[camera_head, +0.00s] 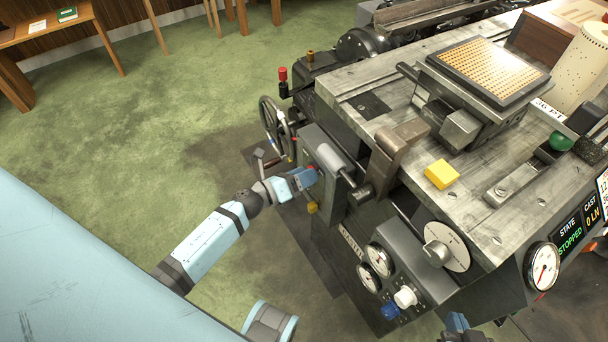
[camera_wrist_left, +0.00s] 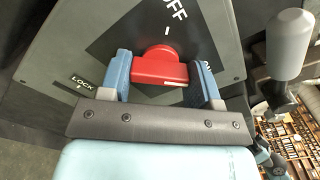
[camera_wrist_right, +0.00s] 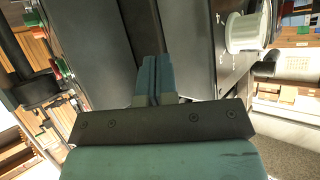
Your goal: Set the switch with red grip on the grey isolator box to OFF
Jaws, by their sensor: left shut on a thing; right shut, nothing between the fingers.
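The grey isolator box (camera_wrist_left: 60,50) fills much of the left wrist view, with a black dial plate lettered OFF at the top and LOCK at the lower left. More lettering at the right is partly hidden by a finger. The red grip (camera_wrist_left: 160,66) lies between the two blue fingers of my left gripper (camera_wrist_left: 164,80), which is shut on it. A white mark shows on the grip. In the head view my left gripper (camera_head: 308,178) reaches the box's side face and mostly hides the grip. My right gripper (camera_wrist_right: 154,78) is shut and empty, beside dark machine panels.
The type caster (camera_head: 370,90) fills the right of the head view. A handwheel (camera_head: 272,125) stands just beyond the left gripper, and a grey cylinder (camera_wrist_left: 290,40) is close at its right. Gauges and knobs (camera_head: 405,297) lie near the right gripper. Green floor is open at the left.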

